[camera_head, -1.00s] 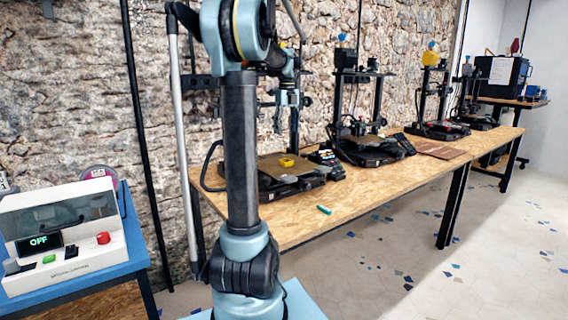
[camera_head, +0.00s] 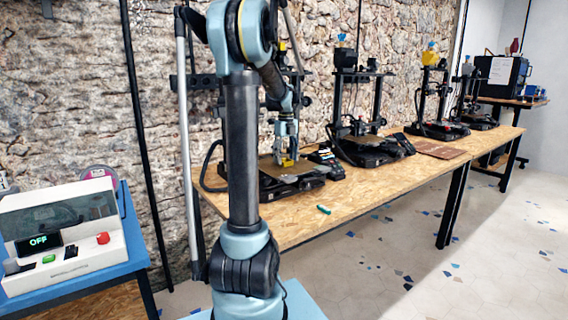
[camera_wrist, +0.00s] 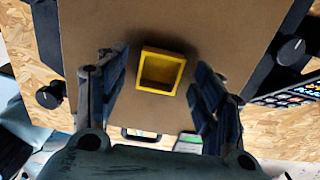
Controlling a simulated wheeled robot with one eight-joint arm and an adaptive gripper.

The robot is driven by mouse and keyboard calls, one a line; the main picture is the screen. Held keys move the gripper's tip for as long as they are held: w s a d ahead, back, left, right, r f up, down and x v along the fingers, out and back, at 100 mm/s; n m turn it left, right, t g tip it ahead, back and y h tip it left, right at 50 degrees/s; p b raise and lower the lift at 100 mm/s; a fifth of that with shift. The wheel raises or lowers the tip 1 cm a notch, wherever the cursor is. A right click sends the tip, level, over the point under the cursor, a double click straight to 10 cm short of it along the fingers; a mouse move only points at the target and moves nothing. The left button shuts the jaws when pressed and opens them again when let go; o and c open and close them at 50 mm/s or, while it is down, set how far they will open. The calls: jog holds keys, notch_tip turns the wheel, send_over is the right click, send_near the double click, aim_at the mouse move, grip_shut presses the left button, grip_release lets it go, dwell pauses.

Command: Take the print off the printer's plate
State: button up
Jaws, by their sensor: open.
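The print is a small yellow open-topped square box (camera_wrist: 160,71); it also shows in the head view (camera_head: 287,162). It rests on the printer's brown plate (camera_wrist: 95,25), which shows in the head view as well (camera_head: 305,178). My gripper (camera_wrist: 163,95) is open, its two fingers on the left and right of the print with a gap on each side. In the head view my gripper (camera_head: 286,150) is low over the plate at the print.
The printer's screen unit (camera_head: 325,157) stands right of the plate. A green tool (camera_head: 323,210) lies near the table's front edge. More printers (camera_head: 365,145) stand along the wooden table (camera_head: 375,190) to the right. A white machine (camera_head: 65,240) reading OFF stands at the left.

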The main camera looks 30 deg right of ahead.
jog(key=shift+f, duration=0.3)
jog(key=shift+c, duration=0.3)
jog(key=c, duration=0.7)
jog(key=shift+r, duration=0.1)
jog(key=shift+c, duration=0.2)
